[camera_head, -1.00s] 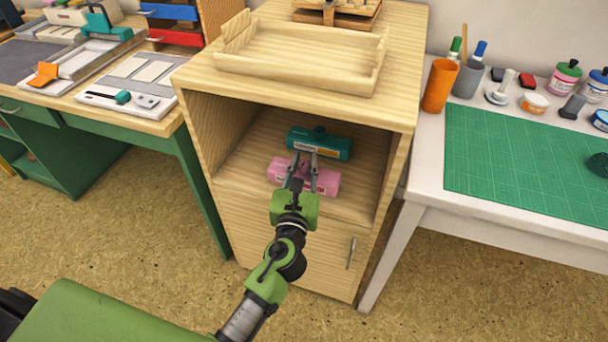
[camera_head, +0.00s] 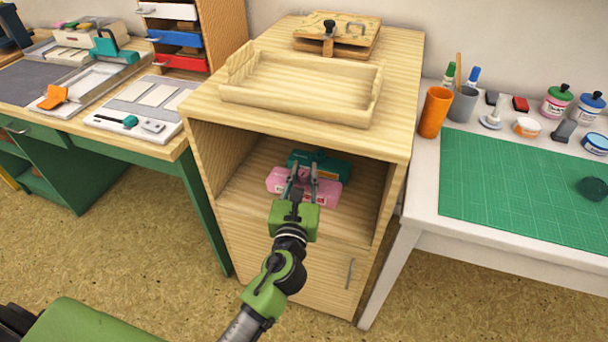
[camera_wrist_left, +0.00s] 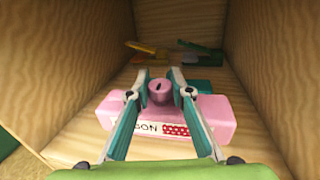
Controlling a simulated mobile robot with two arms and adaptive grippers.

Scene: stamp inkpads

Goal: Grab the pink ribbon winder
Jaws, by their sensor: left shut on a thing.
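The pink ribbon winder (camera_head: 329,193) is in the open compartment of the wooden cabinet (camera_head: 207,165). My left gripper (camera_head: 303,168) reaches into the compartment from the front, with its fingers closed around the winder's round pink knob (camera_wrist_left: 160,94). In the left wrist view the winder's pink body (camera_wrist_left: 216,113) lies below the fingers (camera_wrist_left: 159,78), with a partly hidden label and a red dotted strip on its front. Its lower edge looks a little above the compartment floor in the head view. My right gripper is not in view.
A teal winder (camera_head: 335,168) lies close behind the pink one, partly covered by it. The compartment's walls and top enclose the gripper's sides. A wooden tray (camera_head: 300,103) sits on the cabinet. Tables stand left and right, the right one with a green cutting mat (camera_head: 520,190).

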